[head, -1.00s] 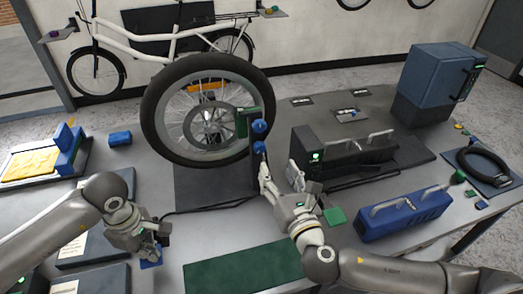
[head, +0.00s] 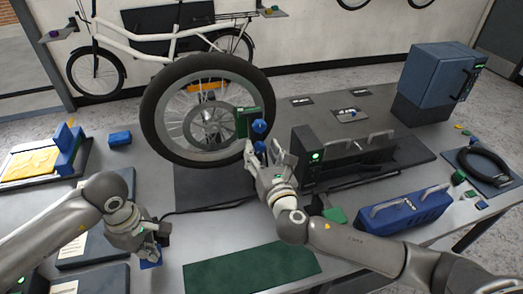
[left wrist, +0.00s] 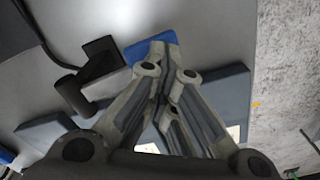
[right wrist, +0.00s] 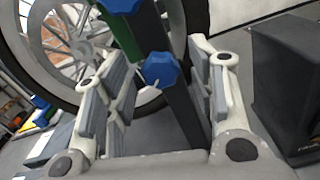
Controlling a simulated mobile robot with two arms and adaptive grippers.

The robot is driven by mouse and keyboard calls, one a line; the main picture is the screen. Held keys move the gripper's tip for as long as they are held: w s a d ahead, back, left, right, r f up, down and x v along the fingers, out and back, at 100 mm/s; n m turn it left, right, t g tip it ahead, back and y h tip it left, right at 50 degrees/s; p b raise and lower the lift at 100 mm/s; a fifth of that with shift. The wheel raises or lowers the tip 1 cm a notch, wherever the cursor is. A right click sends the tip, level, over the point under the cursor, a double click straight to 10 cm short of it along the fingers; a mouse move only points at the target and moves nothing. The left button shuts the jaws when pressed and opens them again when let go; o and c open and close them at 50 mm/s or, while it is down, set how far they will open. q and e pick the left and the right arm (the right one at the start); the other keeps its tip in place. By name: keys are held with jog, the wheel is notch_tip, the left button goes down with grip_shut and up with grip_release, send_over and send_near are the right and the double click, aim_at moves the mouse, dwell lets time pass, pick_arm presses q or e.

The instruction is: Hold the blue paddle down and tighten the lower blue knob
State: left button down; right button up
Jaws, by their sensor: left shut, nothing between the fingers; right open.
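The lower blue knob (head: 260,146) sits on the dark upright post beside the wheel, below an upper blue knob (head: 259,126). My right gripper (head: 264,157) is open, its fingers either side of the lower knob. In the right wrist view the lower knob (right wrist: 161,70) lies between the spread fingers, with no clear contact. The blue paddle (head: 151,263) is low on the left, partly hidden by my left gripper (head: 158,243). In the left wrist view the shut, empty fingertips overlap the paddle's near edge (left wrist: 150,48); I cannot tell whether they press it.
A bicycle wheel (head: 150,112) stands just left of the post. A black machine (head: 350,160) and a blue case (head: 405,213) are to the right. A green mat (head: 250,268) lies at the front. A dark cable crosses the table between the arms.

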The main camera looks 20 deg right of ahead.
jog(key=shift+w, duration=0.4)
jog(key=shift+c, duration=0.4)
jog(key=c, duration=0.9)
